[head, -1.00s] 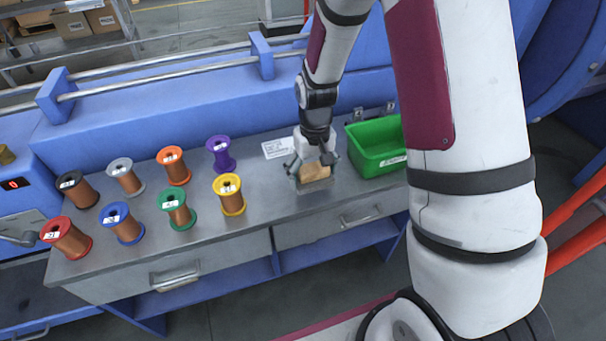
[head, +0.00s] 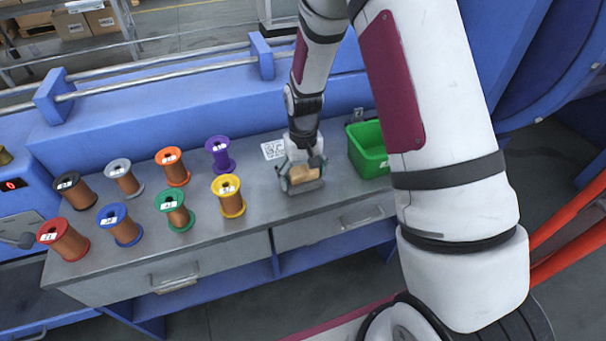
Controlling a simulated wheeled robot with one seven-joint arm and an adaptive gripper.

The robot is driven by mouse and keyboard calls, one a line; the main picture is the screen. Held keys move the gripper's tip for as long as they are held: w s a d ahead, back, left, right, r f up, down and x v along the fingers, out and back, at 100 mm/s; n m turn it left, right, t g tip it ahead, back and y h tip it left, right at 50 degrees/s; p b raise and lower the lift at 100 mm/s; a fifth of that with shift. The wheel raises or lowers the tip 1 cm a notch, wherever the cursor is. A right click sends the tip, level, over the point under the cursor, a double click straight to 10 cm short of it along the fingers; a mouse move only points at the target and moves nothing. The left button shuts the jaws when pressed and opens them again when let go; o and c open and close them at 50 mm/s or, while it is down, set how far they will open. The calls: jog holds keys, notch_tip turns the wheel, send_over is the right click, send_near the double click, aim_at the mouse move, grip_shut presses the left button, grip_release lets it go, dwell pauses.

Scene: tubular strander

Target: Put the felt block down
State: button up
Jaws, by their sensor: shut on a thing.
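The felt block (head: 304,174) is a small tan block, seen in the head view between the fingers of my gripper (head: 301,184). My gripper is shut on it and points down over the grey bench top (head: 262,225), right of the yellow-flanged spool. The block is low, close to the bench surface; I cannot tell whether it touches. The fingers hide part of its sides.
Several copper spools with coloured flanges stand to the left; the yellow one (head: 229,196) and purple one (head: 220,155) are nearest. A green bin (head: 368,158) stands right of my gripper, partly behind my arm. A white printed label (head: 273,150) lies behind.

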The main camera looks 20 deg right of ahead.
aim_at(303, 169)
jog(key=o, duration=1.2)
jog(key=s+r+p, duration=0.1)
jog(key=s+r, duration=0.2)
jog(key=r, duration=0.8)
jog(key=s+r+p, duration=0.1)
jog(key=s+r, duration=0.2)
jog(key=r, duration=0.8)
jog(key=s+r, duration=0.3)
jog(key=s, duration=0.5)
jog(key=s+r+t, duration=0.1)
jog(key=s+r, duration=0.2)
jog(key=s, duration=0.6)
jog(key=s+r+t, duration=0.1)
jog(key=s+r, duration=0.2)
jog(key=s, duration=0.6)
jog(key=shift+s+r, duration=0.1)
jog(key=shift+s, duration=0.05)
